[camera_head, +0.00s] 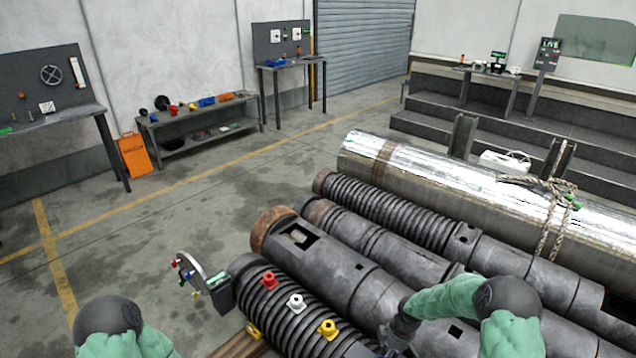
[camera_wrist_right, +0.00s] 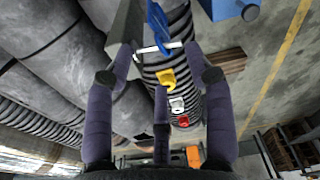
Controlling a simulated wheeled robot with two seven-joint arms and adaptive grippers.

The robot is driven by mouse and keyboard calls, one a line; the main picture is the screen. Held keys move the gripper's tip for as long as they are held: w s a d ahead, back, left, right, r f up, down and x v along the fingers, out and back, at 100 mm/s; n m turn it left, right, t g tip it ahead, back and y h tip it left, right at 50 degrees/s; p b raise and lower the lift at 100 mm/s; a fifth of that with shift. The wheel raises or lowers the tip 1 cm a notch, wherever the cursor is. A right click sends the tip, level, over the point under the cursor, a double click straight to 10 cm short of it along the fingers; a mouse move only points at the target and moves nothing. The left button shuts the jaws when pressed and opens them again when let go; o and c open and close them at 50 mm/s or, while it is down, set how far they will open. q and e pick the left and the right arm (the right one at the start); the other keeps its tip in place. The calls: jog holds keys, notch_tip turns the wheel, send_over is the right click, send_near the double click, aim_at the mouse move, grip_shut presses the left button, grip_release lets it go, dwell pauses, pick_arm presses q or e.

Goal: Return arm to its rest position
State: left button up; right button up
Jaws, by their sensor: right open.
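My right arm (camera_head: 445,302) reaches in from the lower right of the head view, over the dark barrels. Its gripper (camera_head: 390,342) is low over the ribbed barrel, partly cut off by the frame. In the right wrist view the gripper (camera_wrist_right: 162,52) has its purple fingers spread apart, with nothing clearly held between them. Beyond the fingers are a yellow fitting (camera_wrist_right: 166,78), a white fitting (camera_wrist_right: 177,104) and a red fitting on the ribbed barrel. My left arm (camera_head: 112,325) shows only at the lower left; its gripper is out of view.
The ribbed barrel (camera_head: 262,292) carries the red (camera_head: 269,280), white (camera_head: 295,301) and yellow (camera_head: 327,328) fittings. A shiny large cylinder (camera_head: 450,185) lies behind. Open floor (camera_head: 190,215) spreads to the left.

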jog(key=s+a+f+m+y, duration=0.1)
jog(key=s+a+f+m, duration=0.15)
jog(key=s+a, duration=0.4)
jog(key=s+a+f+m+y, duration=0.2)
jog(key=s+a+m, duration=0.2)
jog(key=s+a, duration=0.25)
jog(key=s+a+m, duration=0.5)
jog(key=s+m, duration=0.2)
jog(key=s, duration=0.4)
jog(key=shift+s+f, duration=0.15)
jog(key=shift+c, duration=0.3)
dwell(0.3)
